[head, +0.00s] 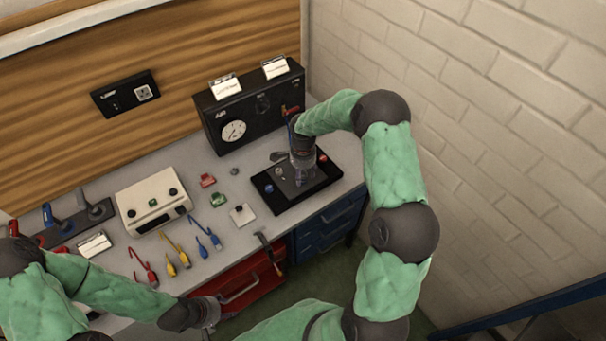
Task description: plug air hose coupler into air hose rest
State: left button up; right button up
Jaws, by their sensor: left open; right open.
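My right gripper (300,178) reaches down over a black base plate (270,197) at the right end of the bench. It hides part of the plate and whatever is between its fingers. Behind it stands a black box with a round gauge (234,131) and a red lever (291,111). A thin blue piece (292,128), perhaps hose, shows between the box and my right gripper. I cannot tell the air hose coupler or its rest apart at this size. My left gripper (212,311) is open, low at the bench's front, away from the plate.
A cream instrument box (152,201), red, yellow and blue leads (175,251), small red and green blocks (207,181) and a hammer (268,250) occupy the bench. A red drawer (240,294) is below. A brick wall (490,130) bounds the right side.

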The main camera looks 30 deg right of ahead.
jog(key=shift+b, duration=0.35)
dwell(0.4)
grip_shut()
jog(key=shift+r, duration=0.1)
jog(key=shift+r+p, duration=1.1)
jog(key=shift+r, duration=1.8)
